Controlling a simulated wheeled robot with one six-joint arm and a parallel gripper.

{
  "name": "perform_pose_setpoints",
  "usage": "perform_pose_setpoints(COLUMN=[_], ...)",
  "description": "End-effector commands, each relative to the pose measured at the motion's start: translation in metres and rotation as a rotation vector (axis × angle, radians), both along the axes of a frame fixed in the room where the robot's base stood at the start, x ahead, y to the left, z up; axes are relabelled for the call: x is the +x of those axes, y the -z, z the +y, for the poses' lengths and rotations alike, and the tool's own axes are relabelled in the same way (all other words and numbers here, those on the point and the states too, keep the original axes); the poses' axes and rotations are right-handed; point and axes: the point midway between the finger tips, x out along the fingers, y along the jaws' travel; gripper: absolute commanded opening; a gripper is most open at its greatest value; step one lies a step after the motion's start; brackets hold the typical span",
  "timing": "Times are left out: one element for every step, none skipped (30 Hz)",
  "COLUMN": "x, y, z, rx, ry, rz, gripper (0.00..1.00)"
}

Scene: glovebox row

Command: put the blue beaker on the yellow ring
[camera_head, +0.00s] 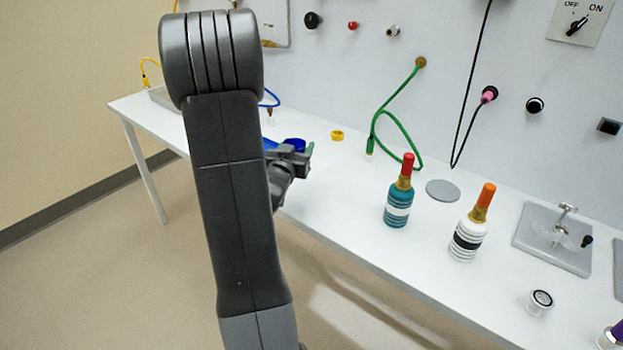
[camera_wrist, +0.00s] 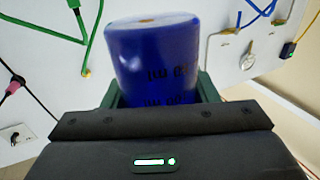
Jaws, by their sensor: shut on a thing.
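The blue beaker (camera_wrist: 155,65) is held between the green fingertips of my gripper (camera_wrist: 158,88) in the wrist view, with dark printed marks on its side. In the head view only a small blue part of the beaker (camera_head: 295,143) shows beside my gripper (camera_head: 298,152), above the white bench; my arm hides the rest. The yellow ring (camera_head: 337,135) lies on the bench a little beyond and to the right of my gripper, apart from the beaker. In the wrist view I cannot make out the ring for certain.
A green cable (camera_head: 395,125) hangs to the bench right of the ring. A teal bottle (camera_head: 398,200), a white bottle (camera_head: 469,230) and a grey disc (camera_head: 442,190) stand farther right. A blue cable (camera_head: 271,98) hangs behind my arm. The bench around the ring is clear.

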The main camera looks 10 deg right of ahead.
Motion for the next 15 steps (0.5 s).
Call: perform_pose_setpoints(x=[0.0,0.0,0.0,0.0,0.0,0.0,0.0,0.0,0.0,0.0,0.0,0.0,0.0,0.0,0.0], y=[0.012,0.018,0.024,0.028,0.032,0.037,0.04,0.042,0.044,0.045,0.047,0.049,0.052,0.055,0.061], z=[0.0,0.001,0.0,0.0,0.0,0.001,0.001,0.001,0.001,0.001,0.001,0.0,0.001,0.001,0.001], rx=[-0.001,-0.001,0.0,-0.001,-0.001,0.0,-0.001,-0.001,0.0,0.0,0.0,0.0,0.001,0.0,0.0], ry=[-0.002,-0.002,-0.001,-0.001,-0.001,-0.002,-0.002,-0.002,-0.002,-0.002,-0.002,-0.002,-0.001,-0.001,-0.002], rz=[0.007,0.008,0.007,0.006,0.007,0.004,0.005,0.005,0.004,0.002,0.002,0.002,0.003,0.004,0.006], gripper=[0.28,0.28,0.28,0.28,0.28,0.28,0.28,0.28,0.28,0.28,0.28,0.28,0.28,0.28,0.28])
